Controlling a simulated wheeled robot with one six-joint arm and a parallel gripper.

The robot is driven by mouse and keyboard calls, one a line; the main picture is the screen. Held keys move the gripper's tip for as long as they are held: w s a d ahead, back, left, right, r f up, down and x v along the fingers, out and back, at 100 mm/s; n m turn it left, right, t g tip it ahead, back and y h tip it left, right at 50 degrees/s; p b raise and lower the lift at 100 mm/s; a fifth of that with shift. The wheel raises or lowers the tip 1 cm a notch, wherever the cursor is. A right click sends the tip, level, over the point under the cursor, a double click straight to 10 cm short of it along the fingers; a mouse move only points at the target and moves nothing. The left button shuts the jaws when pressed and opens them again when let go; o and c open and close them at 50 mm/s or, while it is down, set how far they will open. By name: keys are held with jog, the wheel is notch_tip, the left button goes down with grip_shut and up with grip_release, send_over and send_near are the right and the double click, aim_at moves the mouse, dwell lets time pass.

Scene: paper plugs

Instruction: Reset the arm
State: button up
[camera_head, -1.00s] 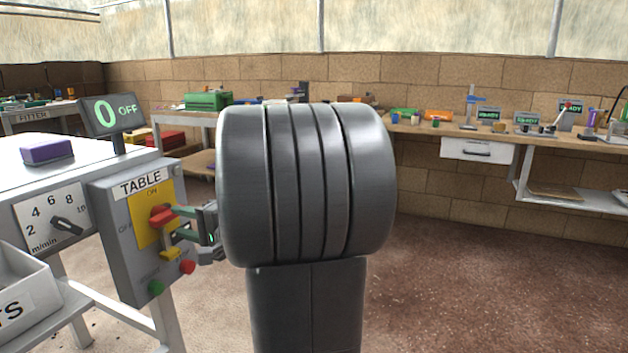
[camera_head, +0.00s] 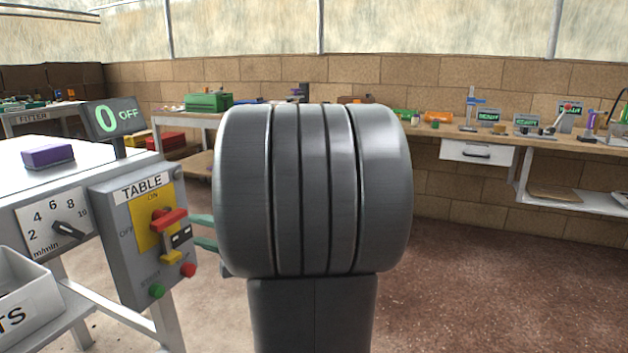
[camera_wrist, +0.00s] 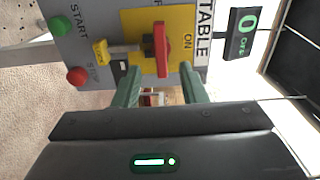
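My gripper (camera_wrist: 160,86) shows in the wrist view with its two green fingers apart and nothing between them. It faces the TABLE switch box (camera_head: 116,232), whose red handle (camera_wrist: 162,50) lies just beyond the fingertips, apart from them. In the head view my gripper's green fingers (camera_head: 203,231) show right of the box, partly hidden behind my dark arm link. The red handle (camera_head: 169,218) is on the yellow plate there, with a yellow lock tab (camera_head: 171,257) below. The display (camera_head: 115,115) reads 0 OFF.
A white table (camera_head: 60,187) with a purple block (camera_head: 48,156), a speed dial (camera_head: 66,229) and a white bin (camera_head: 28,300) stands at the left. A long workbench (camera_head: 455,130) runs along the back wall. The floor at the right is clear.

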aim_at(171, 220)
jog(key=b+x, duration=0.1)
jog(key=x, duration=0.8)
jog(key=shift+a, duration=0.15)
jog(key=shift+d+r+m+p, duration=0.2)
jog(key=shift+r+m+p, duration=0.25)
jog(key=shift+p, duration=0.55)
jog(key=m+p, duration=0.5)
jog(key=p, duration=0.4)
jog(key=shift+w, duration=0.1)
jog(key=shift+m+p, duration=0.35)
jog(key=shift+p, duration=0.4)
jog(key=shift+f+p, duration=0.1)
jog(key=shift+p, duration=0.2)
